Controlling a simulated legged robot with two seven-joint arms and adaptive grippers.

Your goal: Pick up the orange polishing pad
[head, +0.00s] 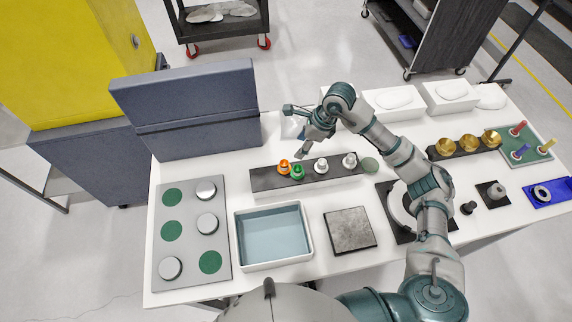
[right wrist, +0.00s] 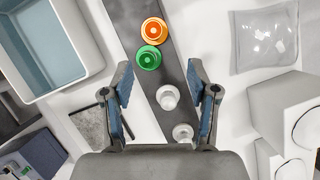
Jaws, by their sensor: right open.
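The orange polishing pad (head: 283,166) sits at the left part of a dark rack (head: 262,181) on the white table. In the right wrist view, the orange pad (right wrist: 154,30) is round with a pale centre, near the top edge. A green pad (head: 297,171) is right beside it, and also shows in the wrist view (right wrist: 148,58). Two white pads (head: 321,165) (head: 349,160) are farther along the rack. My right gripper (head: 294,132) is open and empty above the rack. In its wrist view the fingertips (right wrist: 160,84) are spread, with the orange pad beyond them. My left gripper is out of view.
A blue-lined tray (head: 272,237) and a grey stone plate (head: 349,229) lie in front of the rack. A board with green and silver discs (head: 190,270) is at left. A dark upright panel (head: 185,105) stands behind. White boxes (head: 392,103) stand at the back right.

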